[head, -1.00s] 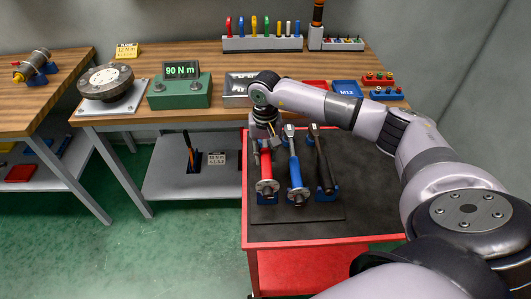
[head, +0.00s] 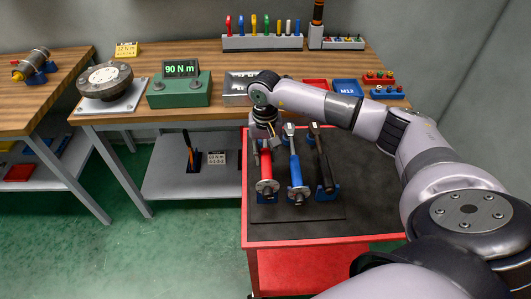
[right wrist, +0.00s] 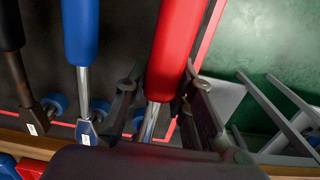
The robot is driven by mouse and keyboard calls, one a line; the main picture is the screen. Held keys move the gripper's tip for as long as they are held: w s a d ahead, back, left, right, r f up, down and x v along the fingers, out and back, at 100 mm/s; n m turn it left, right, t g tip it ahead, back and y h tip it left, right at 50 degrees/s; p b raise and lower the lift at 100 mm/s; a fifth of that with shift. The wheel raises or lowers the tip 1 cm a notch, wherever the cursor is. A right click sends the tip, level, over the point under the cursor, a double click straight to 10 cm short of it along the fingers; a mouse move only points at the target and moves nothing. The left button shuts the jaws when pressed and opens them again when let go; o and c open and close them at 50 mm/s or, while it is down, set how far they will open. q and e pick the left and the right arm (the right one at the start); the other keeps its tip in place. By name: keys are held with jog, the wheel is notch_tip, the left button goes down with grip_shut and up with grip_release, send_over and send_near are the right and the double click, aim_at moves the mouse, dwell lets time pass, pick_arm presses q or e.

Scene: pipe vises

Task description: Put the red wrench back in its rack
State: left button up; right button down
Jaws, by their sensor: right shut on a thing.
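The red wrench (head: 265,168) lies lengthwise on the red cart, left of a blue wrench (head: 295,172) and a black one (head: 323,165). My right gripper (head: 262,142) is at the wrench's far end. In the right wrist view, the gripper's fingers (right wrist: 160,108) are around the metal shaft just below the red handle (right wrist: 178,45) and shut on it. The wrench head is hidden under the gripper body. My left gripper is not in view.
The cart's dark top (head: 365,210) is free to the right and in front. Behind it, the wooden bench (head: 225,120) carries a green box reading 90 N m (head: 180,90), a grey tray (head: 238,88), a blue tray (head: 347,88) and a tool rack (head: 262,43).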

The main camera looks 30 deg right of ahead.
jog(key=shift+f+b, duration=1.55)
jog(key=shift+f, duration=0.15)
dwell(0.9)
jog(key=shift+s+f+b, duration=0.2)
jog(key=shift+f+b, duration=0.1)
jog(key=shift+b, duration=0.1)
dwell(1.0)
jog(key=c, duration=1.3)
grip_release()
jog(key=shift+w+r, duration=0.1)
jog(key=shift+w, duration=0.05)
notch_tip(320, 180, up, 12)
jog(key=shift+w, duration=0.1)
